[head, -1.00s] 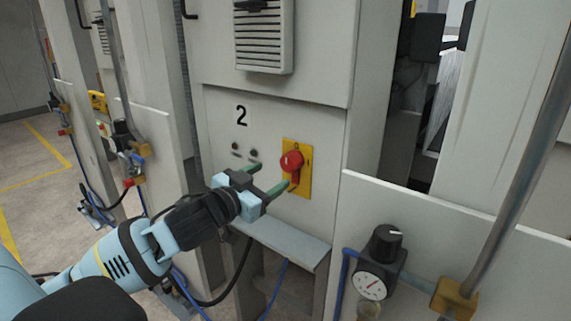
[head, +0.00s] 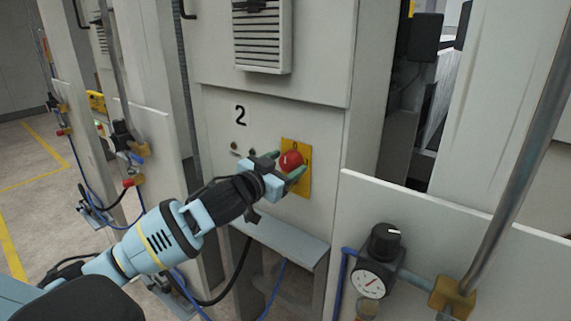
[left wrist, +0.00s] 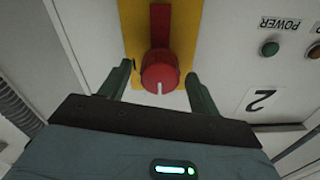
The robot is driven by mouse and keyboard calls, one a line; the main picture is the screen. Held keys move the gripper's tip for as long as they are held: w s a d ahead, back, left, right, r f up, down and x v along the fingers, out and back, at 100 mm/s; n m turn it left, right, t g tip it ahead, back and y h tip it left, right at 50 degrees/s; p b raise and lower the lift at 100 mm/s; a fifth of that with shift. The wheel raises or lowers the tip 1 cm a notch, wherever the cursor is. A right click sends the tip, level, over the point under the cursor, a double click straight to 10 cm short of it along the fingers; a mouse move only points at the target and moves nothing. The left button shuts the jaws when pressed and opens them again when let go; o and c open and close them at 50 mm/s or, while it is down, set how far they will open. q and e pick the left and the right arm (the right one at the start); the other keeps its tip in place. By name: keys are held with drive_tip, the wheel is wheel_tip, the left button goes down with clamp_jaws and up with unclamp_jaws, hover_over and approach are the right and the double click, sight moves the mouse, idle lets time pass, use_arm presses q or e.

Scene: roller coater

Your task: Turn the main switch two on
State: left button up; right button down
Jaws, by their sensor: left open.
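The main switch is a red rotary knob (head: 291,161) on a yellow plate (head: 304,185), on the pale cabinet panel marked "2" (head: 241,115). In the left wrist view the knob (left wrist: 160,73) faces me, with a white mark on its rim and a red bar (left wrist: 160,25) running from it along the yellow plate (left wrist: 136,20). My left gripper (head: 284,165) is open at the switch. Its green fingers stand on either side of the knob, with small gaps showing in the left wrist view. In the head view the gripper partly hides the knob's lower part. My right gripper is not in view.
A green button (left wrist: 270,48) labelled POWER sits beside the switch. A grey ledge (head: 280,240) juts out below the panel. A regulator with a gauge (head: 371,281) and a metal pipe (head: 510,170) stand at the right. A vent box (head: 262,45) is above.

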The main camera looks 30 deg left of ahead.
use_arm(q)
drive_tip(key=shift+w, duration=0.3)
drive_tip(key=c, duration=1)
